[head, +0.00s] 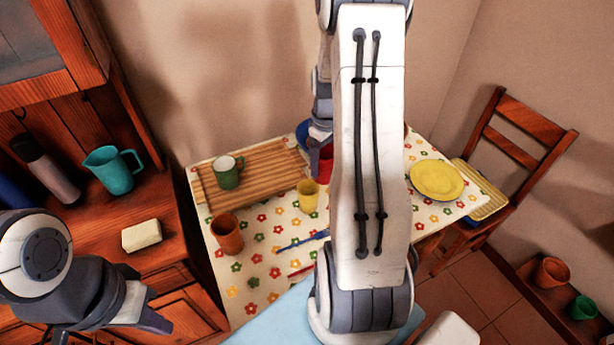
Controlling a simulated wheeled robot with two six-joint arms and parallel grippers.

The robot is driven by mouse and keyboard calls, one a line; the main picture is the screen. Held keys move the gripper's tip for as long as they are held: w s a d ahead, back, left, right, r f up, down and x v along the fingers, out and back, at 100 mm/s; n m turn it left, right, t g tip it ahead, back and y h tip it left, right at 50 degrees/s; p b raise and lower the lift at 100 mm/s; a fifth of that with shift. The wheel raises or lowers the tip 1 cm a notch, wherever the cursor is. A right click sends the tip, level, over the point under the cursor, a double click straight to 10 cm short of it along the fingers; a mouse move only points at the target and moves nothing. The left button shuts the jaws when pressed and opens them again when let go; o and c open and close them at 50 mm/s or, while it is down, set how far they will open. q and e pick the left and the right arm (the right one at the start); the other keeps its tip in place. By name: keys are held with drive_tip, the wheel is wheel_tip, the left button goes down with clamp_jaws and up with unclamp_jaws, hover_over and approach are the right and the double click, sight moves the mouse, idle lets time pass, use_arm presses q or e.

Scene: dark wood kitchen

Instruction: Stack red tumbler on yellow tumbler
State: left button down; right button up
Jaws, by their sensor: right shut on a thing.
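The red tumbler (325,165) is at the back of the flowered table, partly hidden behind my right arm. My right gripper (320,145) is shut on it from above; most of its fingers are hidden. I cannot tell whether the tumbler touches the table. The yellow tumbler (308,196) stands upright on the table, nearer and slightly left of the red one, apart from it. My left gripper (108,328) is at the lower left, away from both tumblers, with its fingers apart and nothing seen between them.
A green mug (228,173) stands on a ribbed wooden board (262,167). An orange-brown cup (226,235) stands at the table's left edge. A blue utensil (303,240) lies in front of the yellow tumbler. A yellow plate (437,181) is at right. My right arm hides the table's middle.

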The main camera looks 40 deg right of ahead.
drive_tip(key=w+a+f+p, duration=0.1)
drive_tip(key=w+a+f, duration=0.1)
drive_tip(key=w+f, duration=0.2)
drive_tip(key=shift+w+f+p, duration=0.15)
drive_tip(key=shift+f+p, duration=0.2)
drive_tip(key=shift+f, duration=1.05)
drive_tip(key=o, duration=1.2)
